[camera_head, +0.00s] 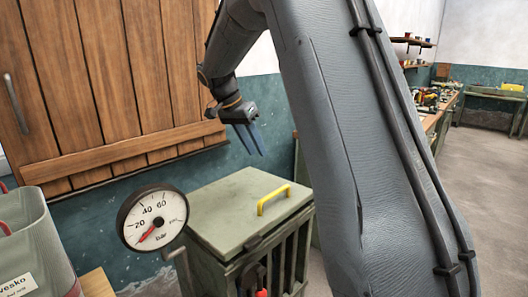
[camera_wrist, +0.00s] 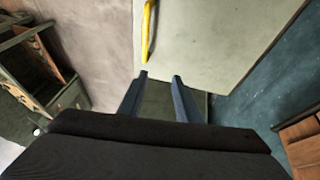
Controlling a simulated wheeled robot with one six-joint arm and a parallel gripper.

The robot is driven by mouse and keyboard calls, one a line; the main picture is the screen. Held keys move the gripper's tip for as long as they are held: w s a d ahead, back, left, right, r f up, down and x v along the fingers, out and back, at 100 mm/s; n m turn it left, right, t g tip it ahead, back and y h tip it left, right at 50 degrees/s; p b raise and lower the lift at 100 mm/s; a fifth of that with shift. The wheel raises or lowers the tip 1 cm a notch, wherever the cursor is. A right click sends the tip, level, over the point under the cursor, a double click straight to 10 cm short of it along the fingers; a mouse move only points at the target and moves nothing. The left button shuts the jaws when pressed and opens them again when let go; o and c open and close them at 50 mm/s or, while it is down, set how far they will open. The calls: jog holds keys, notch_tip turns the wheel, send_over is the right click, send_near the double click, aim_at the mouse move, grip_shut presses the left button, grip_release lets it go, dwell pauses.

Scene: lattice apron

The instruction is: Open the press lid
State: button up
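The press (camera_head: 283,262) is a grey-green slatted box with a flat lid (camera_head: 225,205), which lies level and closed on top. A yellow bar handle (camera_head: 273,200) is fixed near the lid's right edge. In the wrist view the lid (camera_wrist: 215,40) fills the top middle, with the yellow handle (camera_wrist: 148,32) at its left edge. My gripper (camera_head: 255,140) hangs above and behind the lid, apart from the handle. Its two blue fingers (camera_wrist: 160,77) are spread with nothing between them.
A round pressure gauge (camera_head: 153,218) stands left of the press. A wooden plank door (camera_head: 110,80) is behind it. A grey container (camera_head: 35,245) is at lower left. Workbenches (camera_head: 445,115) line the right wall. Open floor (camera_head: 485,190) lies at right.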

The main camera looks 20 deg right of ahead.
jog(key=shift+s+f, duration=0.65)
jog(key=shift+f, duration=0.05)
